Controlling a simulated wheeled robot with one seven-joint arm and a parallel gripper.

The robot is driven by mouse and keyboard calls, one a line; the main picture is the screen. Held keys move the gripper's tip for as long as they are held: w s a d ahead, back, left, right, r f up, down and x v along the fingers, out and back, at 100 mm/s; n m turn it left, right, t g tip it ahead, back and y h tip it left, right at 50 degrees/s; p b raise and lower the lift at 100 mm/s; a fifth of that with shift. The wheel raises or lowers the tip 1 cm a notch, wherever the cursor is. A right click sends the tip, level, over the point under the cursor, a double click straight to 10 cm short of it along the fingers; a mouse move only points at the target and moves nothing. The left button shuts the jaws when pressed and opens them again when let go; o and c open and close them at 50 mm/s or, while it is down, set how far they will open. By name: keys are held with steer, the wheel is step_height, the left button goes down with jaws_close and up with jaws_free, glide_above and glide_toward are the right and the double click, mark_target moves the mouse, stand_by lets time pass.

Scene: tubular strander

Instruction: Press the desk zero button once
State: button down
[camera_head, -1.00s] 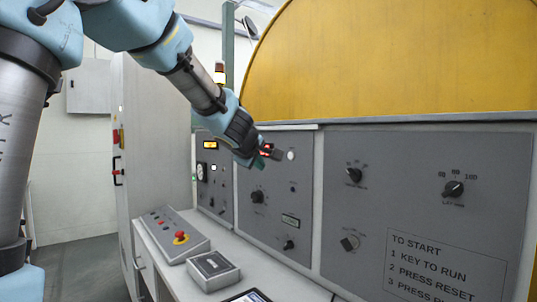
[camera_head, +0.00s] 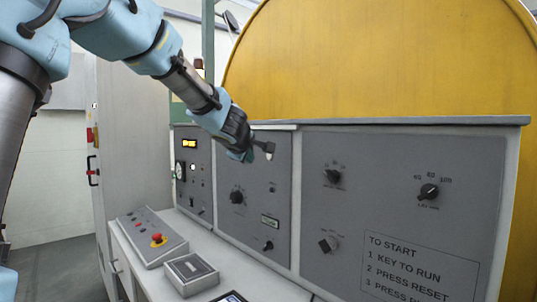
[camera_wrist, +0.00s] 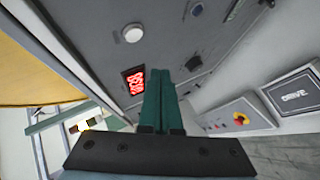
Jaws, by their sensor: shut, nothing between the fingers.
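A pale round button (camera_wrist: 133,33) sits on the grey panel beside a small red digital display (camera_wrist: 133,80) in the wrist view. I cannot read a label on it, so I cannot confirm it is the zero button. My gripper (camera_wrist: 160,73) is shut and empty, its green fingers reaching toward the panel beside the display. The button is apart from the fingertips, up and left of them in the wrist view. I cannot tell whether the fingertips touch the panel.
Black knobs (camera_head: 237,197) stand out from the panels. A large yellow cover (camera_head: 370,65) rises behind.

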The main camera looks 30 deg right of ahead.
steer(key=shift+w+d+p, duration=0.2)
steer(key=shift+d+p, duration=0.25)
steer(key=shift+d, duration=0.7)
steer(key=shift+w+d+p, duration=0.2)
steer(key=shift+d+p, duration=0.25)
steer(key=shift+d, duration=0.65)
steer(key=shift+d, duration=0.1)
steer(key=shift+w+d+p, duration=0.1)
steer(key=shift+d+p, duration=0.2)
steer(key=shift+p, duration=0.05)
steer(key=shift+d+p, duration=0.3)
steer(key=shift+d, duration=0.05)
stand_by(0.9)
steer(key=shift+a, duration=0.1)
steer(key=shift+a+b, duration=0.35)
steer(key=shift+a, duration=0.3)
steer(key=shift+a, duration=0.1)
steer(key=shift+s+a+b, duration=0.2)
steer(key=shift+a+b, duration=0.15)
steer(key=shift+a, duration=0.45)
steer(key=shift+s+a+b, duration=0.2)
steer(key=shift+a+b, duration=0.15)
steer(key=shift+a, duration=0.45)
steer(key=shift+s+a+b, duration=0.2)
steer(key=shift+a+b, duration=0.15)
steer(key=shift+a, duration=0.45)
